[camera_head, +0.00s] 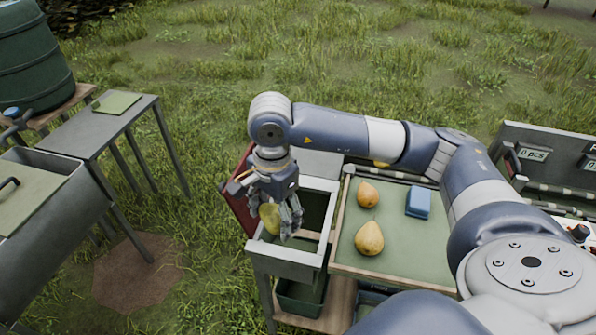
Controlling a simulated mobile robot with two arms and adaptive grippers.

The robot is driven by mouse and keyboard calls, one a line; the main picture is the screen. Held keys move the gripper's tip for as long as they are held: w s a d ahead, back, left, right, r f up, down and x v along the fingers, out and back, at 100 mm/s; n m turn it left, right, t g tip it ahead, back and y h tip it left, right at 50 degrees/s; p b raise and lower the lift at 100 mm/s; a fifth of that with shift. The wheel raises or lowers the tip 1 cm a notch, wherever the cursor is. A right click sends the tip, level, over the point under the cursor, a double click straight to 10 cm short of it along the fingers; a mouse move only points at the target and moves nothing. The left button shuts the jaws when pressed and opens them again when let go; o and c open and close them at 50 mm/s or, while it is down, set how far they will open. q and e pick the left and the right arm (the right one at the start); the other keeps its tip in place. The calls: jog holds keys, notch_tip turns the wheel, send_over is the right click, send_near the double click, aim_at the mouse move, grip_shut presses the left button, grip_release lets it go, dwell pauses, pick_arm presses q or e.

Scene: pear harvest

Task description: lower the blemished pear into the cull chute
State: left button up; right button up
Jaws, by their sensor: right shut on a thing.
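My right gripper (279,214) points down over the opening of a pale grey framed chute (289,261) with a dark inside. It is shut on a yellow-green pear (269,218), which hangs at the chute's mouth, near its left side. The fingers hide part of the pear, and I cannot make out a blemish on it. I cannot tell whether the pear touches the chute's wall. My left gripper is not in view.
A dark red panel (238,197) stands left of the chute. A green bin (301,296) sits below. A grey side table (105,124) is at left.

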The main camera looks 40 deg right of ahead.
pick_arm(q)
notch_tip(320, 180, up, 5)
jog(key=p, duration=0.4)
pick_arm(e)
jog(key=w+d+f+m, duration=0.1)
jog(key=w+d+m, duration=0.4)
jog(key=m, duration=0.9)
jog(key=w+d+f+m, duration=0.1)
jog(key=w+d+m, duration=0.35)
jog(key=m, duration=1.05)
pick_arm(q)
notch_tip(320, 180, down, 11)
jog(key=b, duration=1)
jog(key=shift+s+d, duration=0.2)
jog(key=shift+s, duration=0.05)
pick_arm(e)
notch_tip(320, 180, down, 16)
jog(key=s+d, duration=0.1)
jog(key=shift+s+d+r, duration=0.15)
jog(key=shift+s+d, duration=0.2)
jog(key=shift+d, duration=0.05)
jog(key=o, duration=1.3)
jog(key=shift+c, duration=0.2)
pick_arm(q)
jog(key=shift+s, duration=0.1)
pick_arm(e)
notch_tip(320, 180, up, 12)
